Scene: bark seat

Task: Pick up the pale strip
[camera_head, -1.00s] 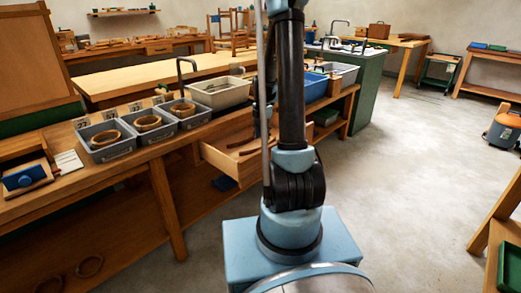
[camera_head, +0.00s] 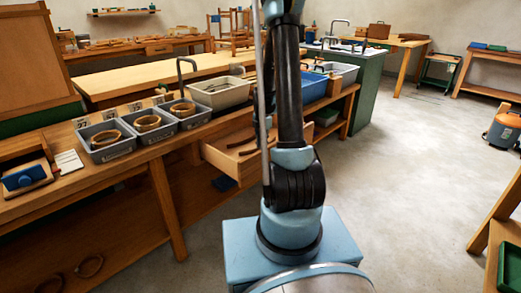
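An open wooden drawer (camera_head: 222,160) sticks out from under the bench, left of my arm. A thin dark brown strip (camera_head: 240,142) and another slim piece lie in it, partly hidden by my arm. I cannot make out for sure which piece is the pale strip. A dark part that looks like my gripper (camera_head: 264,125) shows just left of my upright arm, over the drawer's right side. It is mostly hidden, and its fingers cannot be made out.
Grey bins (camera_head: 108,140) with rings of coiled material stand on the bench (camera_head: 140,155). A larger pale tub (camera_head: 222,92) and a blue tub (camera_head: 314,86) stand further along. A blue-fronted wooden tool (camera_head: 25,178) and pale cards (camera_head: 68,162) lie at left.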

